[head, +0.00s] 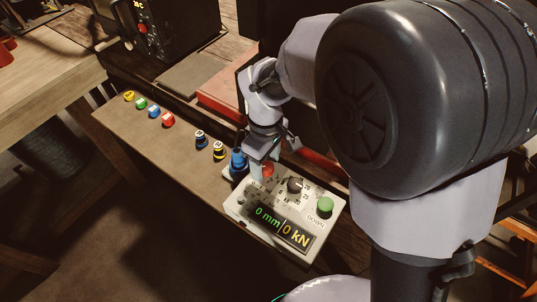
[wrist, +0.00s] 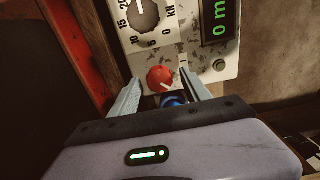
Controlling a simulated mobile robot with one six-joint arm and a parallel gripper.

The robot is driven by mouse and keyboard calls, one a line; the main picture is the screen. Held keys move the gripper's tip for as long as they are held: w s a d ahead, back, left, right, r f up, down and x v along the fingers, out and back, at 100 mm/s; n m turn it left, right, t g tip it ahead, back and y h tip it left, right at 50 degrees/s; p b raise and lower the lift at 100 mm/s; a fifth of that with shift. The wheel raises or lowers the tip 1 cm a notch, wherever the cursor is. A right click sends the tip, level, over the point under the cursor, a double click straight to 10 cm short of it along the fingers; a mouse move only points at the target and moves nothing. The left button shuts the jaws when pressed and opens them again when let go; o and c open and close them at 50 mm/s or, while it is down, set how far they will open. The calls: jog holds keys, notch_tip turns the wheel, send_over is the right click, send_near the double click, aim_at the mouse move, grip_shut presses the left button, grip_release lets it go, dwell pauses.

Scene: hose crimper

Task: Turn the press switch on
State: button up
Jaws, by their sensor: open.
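The press control panel (head: 243,207) is a worn white box with a lit display (head: 283,228) reading 0 mm and 0 kN. Its red rotary switch (wrist: 160,78) carries a white pointer line slanting down to the right. My gripper (wrist: 164,82) is open, with one finger on each side of the red switch; I cannot tell whether they touch it. In the head view my gripper (head: 264,160) is over the panel's upper left corner, and the red switch (head: 268,171) is partly hidden by it.
The panel also has a dark dial (head: 295,186) and a green DOWN button (head: 325,205). A blue part (head: 238,161) stands close beside my gripper. Several small coloured pieces line the bench (head: 185,151) to the left. A red bar (wrist: 75,50) runs left of the panel.

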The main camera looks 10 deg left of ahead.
jog(key=shift+f, duration=0.1)
grip_shut()
jog(key=shift+m, duration=0.3)
jog(key=m, duration=0.3)
jog(key=shift+m+p, duration=0.3)
jog(key=shift+m, duration=0.1)
jog(key=m, duration=0.4)
jog(key=shift+m, duration=0.3)
jog(key=m, duration=0.4)
jog(key=shift+b, duration=0.3)
jog(key=shift+m+b, duration=0.4)
jog(key=shift+m, duration=2.1)
